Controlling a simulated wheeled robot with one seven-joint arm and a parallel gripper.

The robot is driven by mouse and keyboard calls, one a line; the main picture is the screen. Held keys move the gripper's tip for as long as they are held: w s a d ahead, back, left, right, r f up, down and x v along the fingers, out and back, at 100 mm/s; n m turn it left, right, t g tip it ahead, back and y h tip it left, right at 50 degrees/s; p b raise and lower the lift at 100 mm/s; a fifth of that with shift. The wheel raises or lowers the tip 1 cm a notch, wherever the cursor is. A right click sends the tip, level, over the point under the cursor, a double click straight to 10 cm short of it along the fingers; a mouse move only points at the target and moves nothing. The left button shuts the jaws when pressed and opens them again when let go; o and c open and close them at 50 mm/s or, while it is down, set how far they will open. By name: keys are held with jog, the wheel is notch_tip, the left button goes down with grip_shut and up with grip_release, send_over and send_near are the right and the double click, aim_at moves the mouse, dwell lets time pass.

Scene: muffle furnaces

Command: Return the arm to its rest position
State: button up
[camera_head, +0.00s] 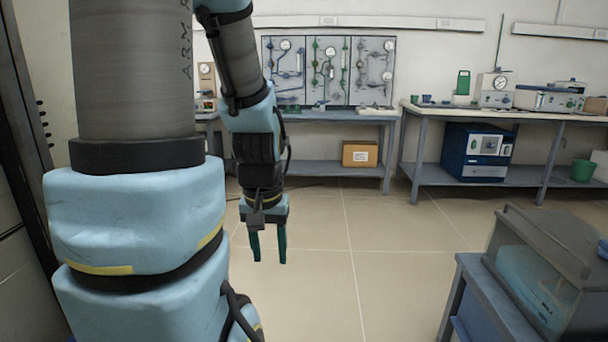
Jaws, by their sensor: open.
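My gripper (268,247) hangs pointing down over the open floor, left of the picture's middle. Its two dark green fingers are apart, and nothing shows between them. My arm's blue and grey links fill the left side of the view and hide part of the room behind them. The gripper appears clear of the benches and touches nothing that I can see.
A blue furnace (476,153) and a green bin (583,170) sit on the lower shelf of the right back bench (520,114). A cardboard box (360,154) is under the middle bench. A clear-sided case (540,270) stands on a table at the lower right. The tiled floor (350,240) between is free.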

notch_tip(320, 180, up, 19)
jog(key=p, duration=1.6)
jog(key=shift+p, duration=0.3)
